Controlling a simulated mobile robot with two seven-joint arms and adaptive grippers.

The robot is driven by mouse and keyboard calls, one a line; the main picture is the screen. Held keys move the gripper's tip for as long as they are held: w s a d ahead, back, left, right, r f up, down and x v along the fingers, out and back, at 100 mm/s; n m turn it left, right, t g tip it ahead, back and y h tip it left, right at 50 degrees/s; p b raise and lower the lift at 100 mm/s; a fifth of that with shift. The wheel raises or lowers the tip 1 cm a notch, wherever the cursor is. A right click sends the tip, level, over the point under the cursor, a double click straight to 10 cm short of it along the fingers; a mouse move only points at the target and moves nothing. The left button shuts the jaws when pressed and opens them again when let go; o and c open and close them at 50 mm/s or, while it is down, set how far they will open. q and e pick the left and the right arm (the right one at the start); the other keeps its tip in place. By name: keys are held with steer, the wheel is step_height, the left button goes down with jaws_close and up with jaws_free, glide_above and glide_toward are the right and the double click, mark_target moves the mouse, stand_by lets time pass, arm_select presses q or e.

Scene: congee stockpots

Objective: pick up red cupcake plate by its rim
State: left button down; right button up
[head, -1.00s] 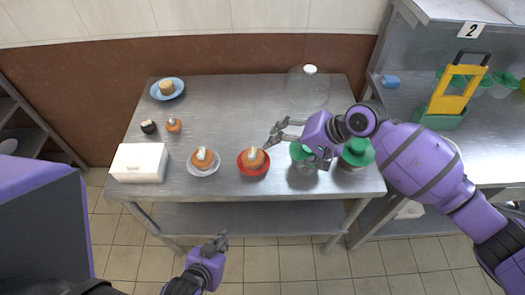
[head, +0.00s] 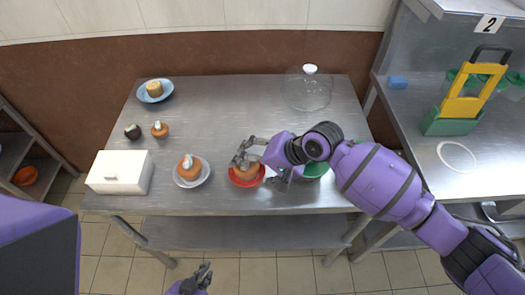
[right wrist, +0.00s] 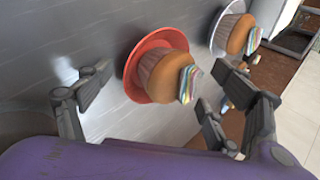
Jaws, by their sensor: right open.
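The red plate (head: 250,184) lies on the metal table near its front edge, with an orange-topped cupcake (head: 245,170) on it. The red plate also shows in the right wrist view (right wrist: 134,84), where the cupcake (right wrist: 165,76) carries a striped topping. My right gripper (head: 240,158) is open above the plate's back side and covers part of the cupcake in the head view. In the right wrist view its fingers stand apart on either side of plate and cupcake, with no clear contact. My left gripper (head: 196,279) is low at the bottom edge, away from the table; its jaw opening is unclear.
A white plate with a cupcake (head: 191,171) stands just left of the red plate. A glass dome (head: 308,90) stands behind; a green lid (head: 315,169) is partly under my right arm.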

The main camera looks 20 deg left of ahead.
steer(key=shift+r, duration=0.1)
steer(key=c, duration=1.4)
steer(key=shift+o, duration=0.2)
steer(key=shift+r, duration=0.1)
